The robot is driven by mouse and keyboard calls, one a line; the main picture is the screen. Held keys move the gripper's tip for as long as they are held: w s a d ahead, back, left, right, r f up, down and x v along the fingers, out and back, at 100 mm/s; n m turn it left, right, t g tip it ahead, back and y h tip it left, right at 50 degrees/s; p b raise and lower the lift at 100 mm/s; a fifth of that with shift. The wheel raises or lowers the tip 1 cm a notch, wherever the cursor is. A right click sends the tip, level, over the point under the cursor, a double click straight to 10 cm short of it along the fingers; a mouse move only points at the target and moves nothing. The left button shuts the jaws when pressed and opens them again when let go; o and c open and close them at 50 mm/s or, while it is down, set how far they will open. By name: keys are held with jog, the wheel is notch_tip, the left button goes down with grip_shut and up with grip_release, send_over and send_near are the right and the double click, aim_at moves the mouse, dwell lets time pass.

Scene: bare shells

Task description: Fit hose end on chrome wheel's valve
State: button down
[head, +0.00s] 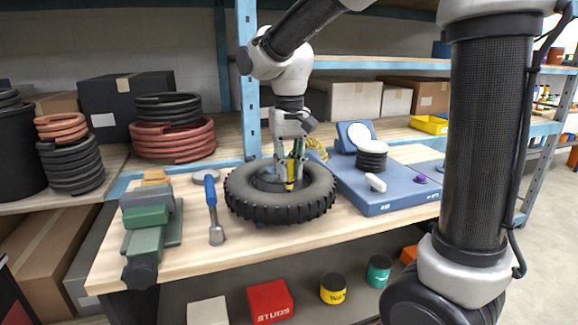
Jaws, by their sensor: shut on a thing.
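The wheel (247,200) lies flat on the workbench, with a thick black knobbly tyre around a grey metallic centre. My gripper (291,178) points down over the middle of the wheel. It is shut on a yellow hose end (290,186), which hangs down inside the tyre's ring. A coiled yellow hose (318,147) shows behind and to the right of the gripper. The valve cannot be made out, so I cannot tell whether the hose end touches it.
A blue unit (400,203) with a round dial and a stack of black discs stands right of the wheel. A blue-handled tool (212,205) lies to the left, beside a green vise (150,225). Coiled hoses (172,137) and boxes fill the shelf behind. Bare bench shows in front.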

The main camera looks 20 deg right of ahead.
jog(key=shift+f, duration=0.2)
jog(key=c, duration=0.6)
grip_release()
jog(key=shift+r, duration=0.2)
dwell(0.4)
jog(key=shift+r, duration=1.3)
jog(key=shift+r, duration=0.1)
jog(key=shift+r, duration=3.4)
